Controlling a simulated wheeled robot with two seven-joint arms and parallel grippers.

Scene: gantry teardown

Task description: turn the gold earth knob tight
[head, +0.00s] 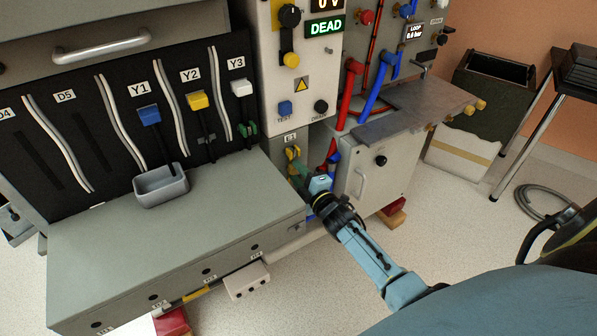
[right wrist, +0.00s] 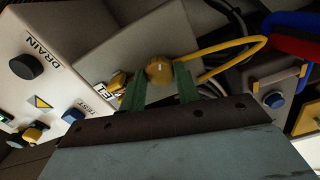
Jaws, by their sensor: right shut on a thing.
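The gold earth knob (right wrist: 160,70) sits on a grey panel in the right wrist view, between the two green fingers of my right gripper (right wrist: 161,88). The gripper is shut on it. In the head view my right gripper (head: 299,172) reaches the narrow panel under the E1 label (head: 290,138), where its wrist partly hides the fittings. A second gold piece (right wrist: 117,82) shows left of the fingers, beside the label. A yellow cable (right wrist: 235,45) loops away to the right of the knob. I cannot tell how tight the knob is. My left gripper is not in view.
Above the panel is a cabinet with a lit DEAD display (head: 325,27) and TEST and DRAIN buttons. A grey bench (head: 180,240) stands to the left. A grey box (head: 372,180) and red and blue hoses are close on the right. Open floor lies at front right.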

